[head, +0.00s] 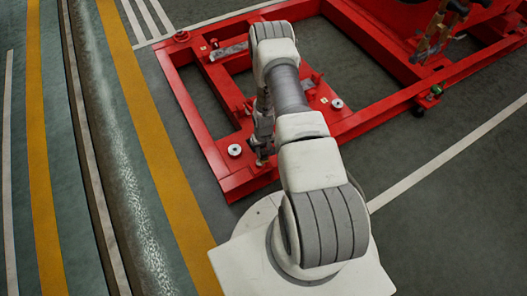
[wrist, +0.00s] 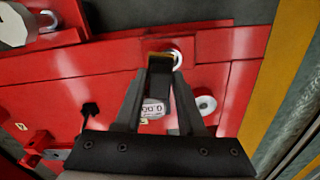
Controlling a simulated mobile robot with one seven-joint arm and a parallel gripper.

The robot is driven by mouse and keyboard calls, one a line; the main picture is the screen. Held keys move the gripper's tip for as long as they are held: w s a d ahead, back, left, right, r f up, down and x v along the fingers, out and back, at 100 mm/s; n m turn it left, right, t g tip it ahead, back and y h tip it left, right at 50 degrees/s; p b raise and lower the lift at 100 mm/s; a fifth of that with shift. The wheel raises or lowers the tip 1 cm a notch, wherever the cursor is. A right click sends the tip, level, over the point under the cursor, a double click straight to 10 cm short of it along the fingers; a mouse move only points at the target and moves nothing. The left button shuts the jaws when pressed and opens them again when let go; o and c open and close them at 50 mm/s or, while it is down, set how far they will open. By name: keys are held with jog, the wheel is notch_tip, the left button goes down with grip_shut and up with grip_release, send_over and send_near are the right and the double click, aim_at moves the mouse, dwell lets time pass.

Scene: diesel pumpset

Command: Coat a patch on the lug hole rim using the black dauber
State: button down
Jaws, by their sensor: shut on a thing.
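My gripper (wrist: 160,72) points down over the red base frame in the wrist view, its dark fingers close together. It is shut on the black dauber (wrist: 160,66), a dark block with a brownish far edge between the fingertips. A pale lug hole rim (wrist: 176,57) shows right beside the dauber's far end and is partly covered by it. I cannot tell whether they touch. In the head view my gripper (head: 263,157) is low over the near left part of the frame, mostly behind my arm, and the dauber cannot be made out.
Another pale ring (wrist: 206,104) sits to the right in the wrist view. The red frame (head: 205,140) has raised beams and small fittings around my gripper. A white ring (head: 337,103) lies right of my arm. Open floor (head: 450,200) is at the right.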

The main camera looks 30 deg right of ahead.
jog(key=shift+f, duration=1)
dwell(0.3)
jog(key=shift+a+r, duration=0.1)
jog(key=shift+a, duration=0.4)
jog(key=shift+s+a, duration=0.1)
jog(key=shift+a, duration=1)
jog(key=shift+d, duration=0.1)
jog(key=shift+d, duration=1.55)
